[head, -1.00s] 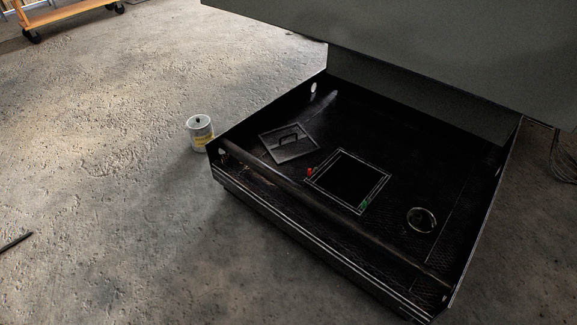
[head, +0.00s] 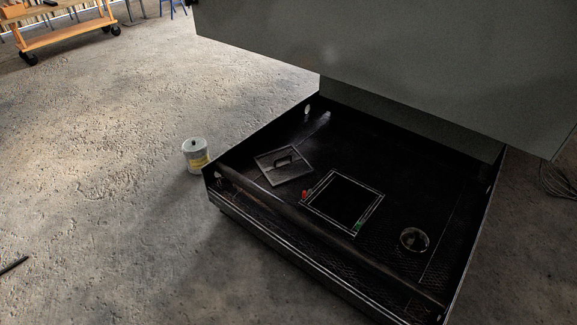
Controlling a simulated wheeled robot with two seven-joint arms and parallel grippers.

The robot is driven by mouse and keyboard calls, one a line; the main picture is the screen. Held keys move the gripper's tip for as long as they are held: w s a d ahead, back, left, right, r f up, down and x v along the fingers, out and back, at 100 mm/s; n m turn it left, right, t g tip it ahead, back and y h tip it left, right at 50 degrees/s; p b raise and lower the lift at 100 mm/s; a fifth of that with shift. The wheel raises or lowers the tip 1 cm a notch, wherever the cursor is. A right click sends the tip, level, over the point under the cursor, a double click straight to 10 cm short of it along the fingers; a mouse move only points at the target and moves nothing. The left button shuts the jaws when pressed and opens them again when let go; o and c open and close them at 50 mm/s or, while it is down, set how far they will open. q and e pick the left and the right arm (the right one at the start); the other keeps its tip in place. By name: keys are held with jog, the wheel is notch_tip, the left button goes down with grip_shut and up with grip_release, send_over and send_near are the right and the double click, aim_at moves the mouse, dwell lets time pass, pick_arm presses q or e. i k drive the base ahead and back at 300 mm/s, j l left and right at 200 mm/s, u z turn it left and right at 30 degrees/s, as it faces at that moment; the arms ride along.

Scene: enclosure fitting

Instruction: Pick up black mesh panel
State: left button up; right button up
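The black mesh panel (head: 284,167) is a small dark square plate with a raised handle on top. It lies inside the black open enclosure tray (head: 262,237), towards its left side. A square opening with a light frame (head: 343,202) is to the right of the panel, with a red part at its left corner and a green part at its lower right. Neither of my grippers shows in the head view.
A white can (head: 195,157) stands on the concrete floor left of the tray. A round glass or metal ring (head: 414,240) lies in the tray's right part. A large grey panel (head: 400,60) overhangs the tray's back. An orange cart (head: 65,37) stands far left. The left floor is mostly clear.

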aim_at(301, 157)
jog(key=i+j+z, duration=0.1)
jog(key=z, duration=0.3)
jog(key=j+z, duration=0.15)
jog(key=z, duration=0.25)
jog(key=i+j+z, duration=0.25)
jog(key=j, duration=0.3)
jog(key=j+z, duration=0.25)
jog(key=j, duration=0.3)
jog(key=j+z, duration=0.25)
jog(key=j, duration=1.6)
jog(key=i+j+z, duration=0.1)
jog(key=j, duration=1.2)
jog(key=i, duration=0.05)
